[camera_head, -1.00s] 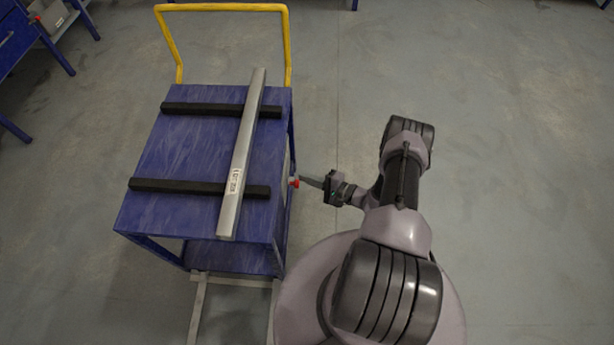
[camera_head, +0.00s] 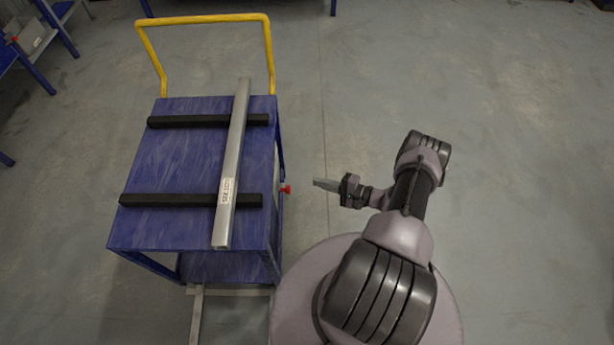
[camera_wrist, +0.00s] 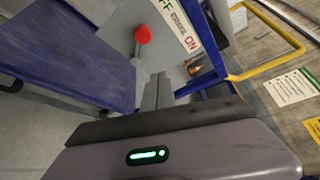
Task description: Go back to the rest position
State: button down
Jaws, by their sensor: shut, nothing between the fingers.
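My gripper (camera_head: 318,184) is shut and empty. In the head view it is held out to the right of the blue cart, apart from it, pointing left. In the wrist view my shut fingers (camera_wrist: 158,90) point toward a grey panel (camera_wrist: 165,40) on the cart's side. The panel carries a red-knobbed lever (camera_wrist: 143,34) and printed letters, with "ON" readable. The red knob also shows in the head view (camera_head: 286,189), with a gap between it and my fingertips.
The blue cart (camera_head: 180,160) has two black bars (camera_head: 160,200) across its top and a labelled metal profile (camera_head: 236,150) lying over them. A yellow handle (camera_head: 205,19) rises at its far end. Open floor (camera_head: 520,150) lies to the right.

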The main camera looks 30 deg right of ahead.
jog(key=shift+s+d+f, duration=0.25)
jog(key=shift+s+d, duration=0.15)
jog(key=shift+s, duration=0.2)
